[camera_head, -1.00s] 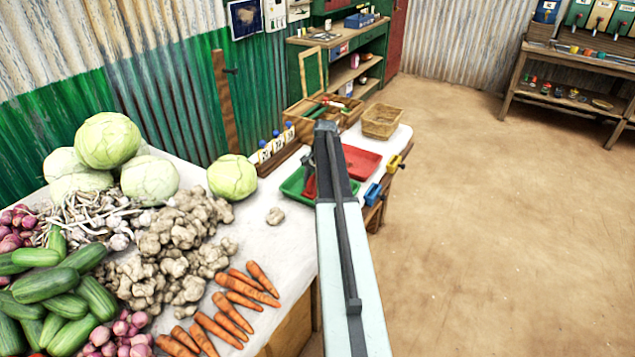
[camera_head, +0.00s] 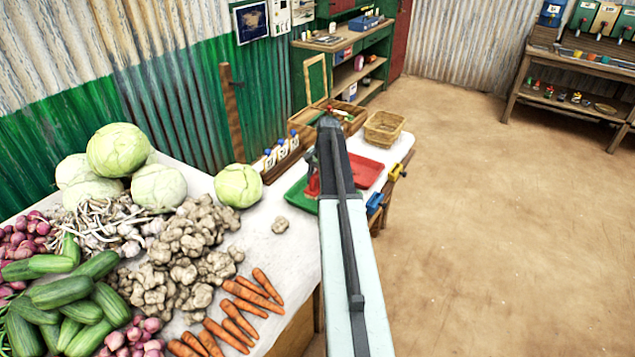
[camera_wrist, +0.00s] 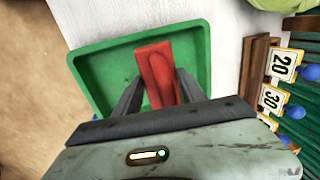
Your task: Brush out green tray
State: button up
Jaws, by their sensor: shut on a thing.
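The green tray (camera_head: 300,198) lies on the white table top, partly hidden behind my arm in the head view. In the wrist view the green tray (camera_wrist: 100,68) is below my gripper, with its rim and part of its floor showing. My gripper (camera_wrist: 157,82) is shut on a red handle-like piece (camera_wrist: 154,62), which I take to be the brush, and holds it over the tray. The red piece (camera_head: 313,184) also shows just left of my arm in the head view. Any bristles are hidden, and I cannot tell whether they touch the tray.
A red tray (camera_head: 366,168) lies beyond the green one. Blue (camera_head: 375,204) and yellow (camera_head: 396,172) items sit at the table's right edge. A wicker basket (camera_head: 383,128), a wooden box and number plates (camera_wrist: 283,65) stand near. Cabbage (camera_head: 238,186), ginger and carrots lie left. Floor right is clear.

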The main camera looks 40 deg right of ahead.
aim_at(317, 173)
jog(key=shift+f, duration=0.1)
notch_tip(317, 173, up, 3)
jog(key=p, duration=0.3)
dwell(0.4)
